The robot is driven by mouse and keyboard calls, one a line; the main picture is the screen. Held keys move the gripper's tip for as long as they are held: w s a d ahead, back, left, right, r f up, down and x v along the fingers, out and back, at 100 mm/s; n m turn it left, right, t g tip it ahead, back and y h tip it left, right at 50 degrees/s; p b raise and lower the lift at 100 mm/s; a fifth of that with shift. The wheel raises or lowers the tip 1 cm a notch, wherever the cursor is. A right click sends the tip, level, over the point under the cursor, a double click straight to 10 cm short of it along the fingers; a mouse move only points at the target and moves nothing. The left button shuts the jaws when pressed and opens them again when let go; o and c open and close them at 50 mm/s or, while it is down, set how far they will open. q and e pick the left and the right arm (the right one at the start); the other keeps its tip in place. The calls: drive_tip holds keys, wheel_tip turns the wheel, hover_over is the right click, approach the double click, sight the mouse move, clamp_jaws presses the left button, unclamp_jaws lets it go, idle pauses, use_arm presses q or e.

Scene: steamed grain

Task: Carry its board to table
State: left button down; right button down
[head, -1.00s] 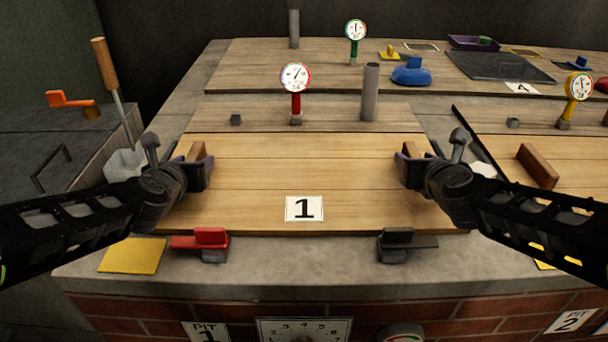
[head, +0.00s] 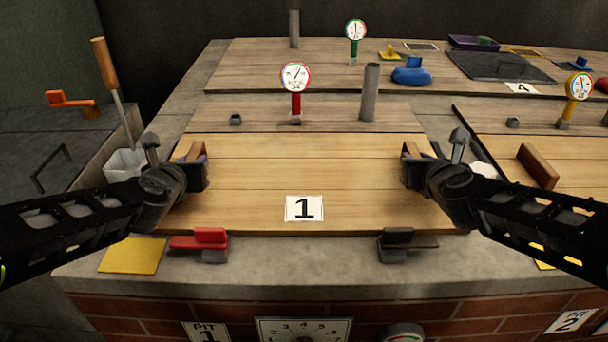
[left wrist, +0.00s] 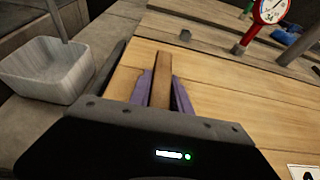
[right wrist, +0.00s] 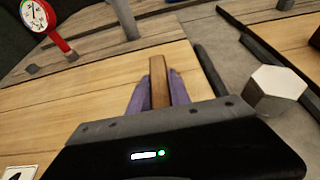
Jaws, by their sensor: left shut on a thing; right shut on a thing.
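The wooden board (head: 310,170) labelled 1 lies flat over the front of the stone counter. It has a brown wooden handle at its left side (left wrist: 161,85) and another at its right side (right wrist: 158,84). My left gripper (head: 198,156) is shut on the left handle, its purple fingers on both sides of it. My right gripper (head: 409,156) is shut on the right handle in the same way. The board rests level and no gap shows beneath it. The table is not clearly identifiable in these views.
A red gauge (head: 296,82) and grey pipe (head: 370,92) stand behind the board. A red lever (head: 208,238) and black lever (head: 402,244) sit at its front edge. A pale bowl (left wrist: 50,68) stands to the left. A second board (head: 550,190) lies to the right.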

idle(0.8)
